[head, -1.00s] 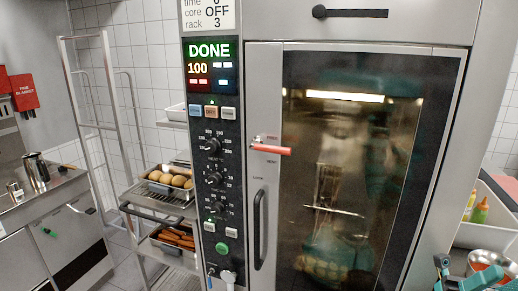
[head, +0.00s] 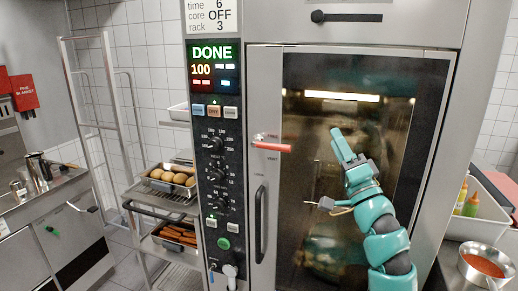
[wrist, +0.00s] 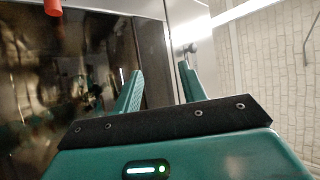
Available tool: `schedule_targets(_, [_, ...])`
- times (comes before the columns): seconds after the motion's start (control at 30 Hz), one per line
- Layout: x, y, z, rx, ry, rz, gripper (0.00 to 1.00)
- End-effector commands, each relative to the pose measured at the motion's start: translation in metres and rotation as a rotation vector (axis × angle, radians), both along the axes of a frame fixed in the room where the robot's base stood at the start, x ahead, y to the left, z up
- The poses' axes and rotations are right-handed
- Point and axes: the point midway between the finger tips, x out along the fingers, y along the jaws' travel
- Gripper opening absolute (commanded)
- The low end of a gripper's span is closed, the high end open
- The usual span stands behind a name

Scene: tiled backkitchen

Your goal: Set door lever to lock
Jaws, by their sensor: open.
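The door lever (head: 272,147) has a red grip and a metal pivot at the left edge of the oven door. It points right, nearly level, tilted slightly down. Small labels sit by it; one lower down, below the pivot, seems to read LOCK (head: 259,190). The red grip's end also shows at the top left of the wrist view (wrist: 53,7). My teal gripper (head: 342,145) is in front of the door glass, right of the lever and apart from it. Its fingers are spread with nothing between them in the wrist view (wrist: 160,68).
The oven door (head: 330,215) is shut, with a dark vertical handle (head: 260,225) below the lever. The control panel (head: 215,150) reads DONE. Trays of food (head: 168,180) stand left on a rack. A white bin (head: 483,222) and a bowl (head: 484,265) are at right.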

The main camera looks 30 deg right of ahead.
Motion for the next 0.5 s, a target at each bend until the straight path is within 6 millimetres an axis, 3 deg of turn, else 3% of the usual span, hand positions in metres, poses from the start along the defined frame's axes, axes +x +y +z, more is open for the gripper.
schedule_targets(0.1, [0.031,0.013,-0.042,0.12,0.199,0.11,0.41])
schedule_targets(0.3, [0.057,0.018,-0.099,0.311,0.428,0.193,0.41])
schedule_targets(0.5, [0.063,0.018,-0.106,0.391,0.449,0.219,0.41])
